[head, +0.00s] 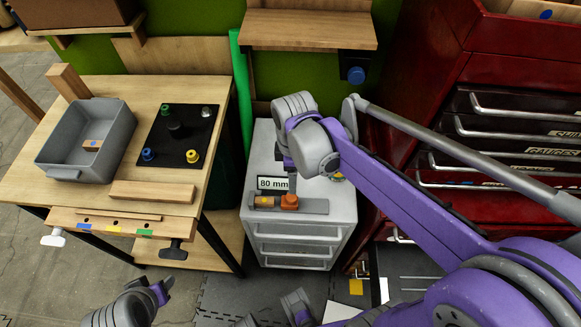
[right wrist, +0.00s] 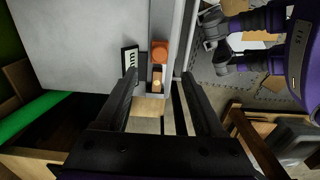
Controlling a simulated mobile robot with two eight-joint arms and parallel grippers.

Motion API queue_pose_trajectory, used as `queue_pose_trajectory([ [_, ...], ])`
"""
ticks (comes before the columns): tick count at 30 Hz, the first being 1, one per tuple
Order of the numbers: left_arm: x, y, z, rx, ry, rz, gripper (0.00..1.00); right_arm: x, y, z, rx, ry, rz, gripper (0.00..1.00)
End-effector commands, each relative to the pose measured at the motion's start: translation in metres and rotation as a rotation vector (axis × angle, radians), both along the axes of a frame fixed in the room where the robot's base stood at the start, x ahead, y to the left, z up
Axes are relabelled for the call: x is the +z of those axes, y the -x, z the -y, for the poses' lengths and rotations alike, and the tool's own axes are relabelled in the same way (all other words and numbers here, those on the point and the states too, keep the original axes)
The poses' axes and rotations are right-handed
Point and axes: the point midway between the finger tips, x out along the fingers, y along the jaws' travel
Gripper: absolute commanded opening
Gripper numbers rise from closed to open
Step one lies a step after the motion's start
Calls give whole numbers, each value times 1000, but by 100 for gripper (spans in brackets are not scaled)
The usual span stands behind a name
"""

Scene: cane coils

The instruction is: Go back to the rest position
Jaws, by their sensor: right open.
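My right arm reaches in from the right in the head view, its wrist over a grey drawer cabinet (head: 345,195). In the right wrist view my right gripper (right wrist: 160,73) is open, its two dark fingers apart with nothing gripped. Between and beyond the fingertips are an orange block (right wrist: 160,52) and a small tan piece (right wrist: 156,86) on the cabinet-top fixture. In the head view the orange block (head: 289,201) sits on a grey plate (head: 315,207), beside an "80 mm" label (head: 273,184). Parts of my left arm show at the bottom; its fingers cannot be made out.
A wooden table (head: 150,88) at left holds a grey bin (head: 120,140) with a small wooden block inside, and a black board (head: 150,165) with several coloured pegs. A red tool chest (head: 480,70) stands at right. A wooden shelf (head: 310,30) hangs above the cabinet.

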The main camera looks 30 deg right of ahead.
Motion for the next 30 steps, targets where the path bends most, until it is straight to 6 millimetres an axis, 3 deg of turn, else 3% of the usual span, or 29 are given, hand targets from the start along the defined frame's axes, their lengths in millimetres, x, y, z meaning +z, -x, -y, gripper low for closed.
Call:
queue_pose_trajectory([
  [11,6,-1,0,0,0,2,50,7,8,-3,-70,1,35,70],
  [18,34,-7,0,0,0,14,50,32,49,-17,-504,-52,236,70],
  [24,54,-12,0,0,0,24,50,39,75,-25,-845,-169,380,70],
  [30,60,-14,0,0,0,27,50,38,83,-28,-992,-237,429,70],
])
